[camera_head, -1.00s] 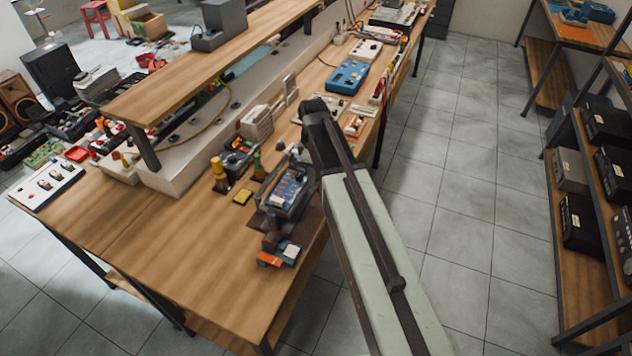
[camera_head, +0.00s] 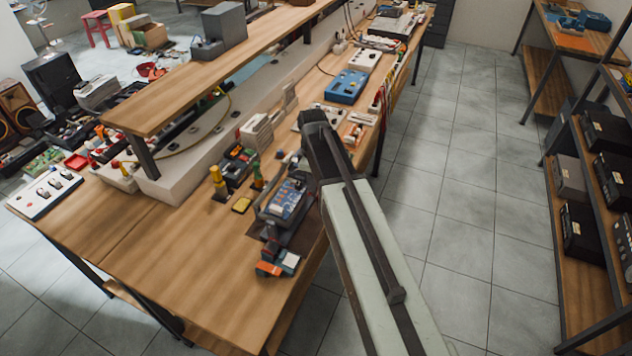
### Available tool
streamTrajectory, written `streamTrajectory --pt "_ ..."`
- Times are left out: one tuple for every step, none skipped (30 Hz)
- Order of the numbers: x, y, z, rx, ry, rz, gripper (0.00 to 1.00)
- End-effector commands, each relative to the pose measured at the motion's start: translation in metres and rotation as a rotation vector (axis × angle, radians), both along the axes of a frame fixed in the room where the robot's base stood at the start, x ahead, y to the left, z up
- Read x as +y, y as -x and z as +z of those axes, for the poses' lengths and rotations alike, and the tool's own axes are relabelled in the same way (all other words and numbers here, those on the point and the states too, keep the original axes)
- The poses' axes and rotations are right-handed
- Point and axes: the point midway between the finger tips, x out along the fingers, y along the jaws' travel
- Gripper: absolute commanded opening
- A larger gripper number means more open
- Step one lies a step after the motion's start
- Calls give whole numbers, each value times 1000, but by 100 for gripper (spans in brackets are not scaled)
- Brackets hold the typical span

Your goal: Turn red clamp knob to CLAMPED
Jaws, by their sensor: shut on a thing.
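A dark fixture with a blue board (camera_head: 287,200) in it sits near the front right edge of the wooden workbench (camera_head: 165,245). A small dark red part (camera_head: 269,234) shows at its near end; it may be the red clamp knob, but it is too small to tell. No CLAMPED mark can be read. My arm rises from the bottom right, and its dark elbow stands right behind the fixture, covering part of the bench edge. My gripper cannot be made out; the arm hides that area.
Orange and grey-white blocks (camera_head: 278,262) lie just in front of the fixture. A white switch panel (camera_head: 46,194) is at left. The bench's near left is clear.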

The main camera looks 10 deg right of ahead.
Motion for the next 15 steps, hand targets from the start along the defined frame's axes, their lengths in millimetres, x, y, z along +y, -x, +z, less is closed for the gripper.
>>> streamTrajectory --pt "1 0 0 2 -2 -33 0" --pt "1 0 0 2 -2 -57 0" --pt "1 0 0 2 -2 -92 0" --pt "2 0 0 2 -2 -119 0" --pt "2 0 0 2 -2 -147 0" --pt "2 0 0 2 -3 -184 0" --pt "2 0 0 1 -3 -213 0" --pt "2 0 0 1 -3 -242 0" --pt "2 0 0 2 -2 -279 0" --pt "2 0 0 1 -2 -308 0" --pt "2 0 0 1 -3 -337 0" --pt "2 0 0 1 -3 -374 0" --pt "2 -1 0 1 -3 -403 0" --pt "2 -1 0 1 -3 -431 0" --pt "2 -1 0 1 -3 -469 0"
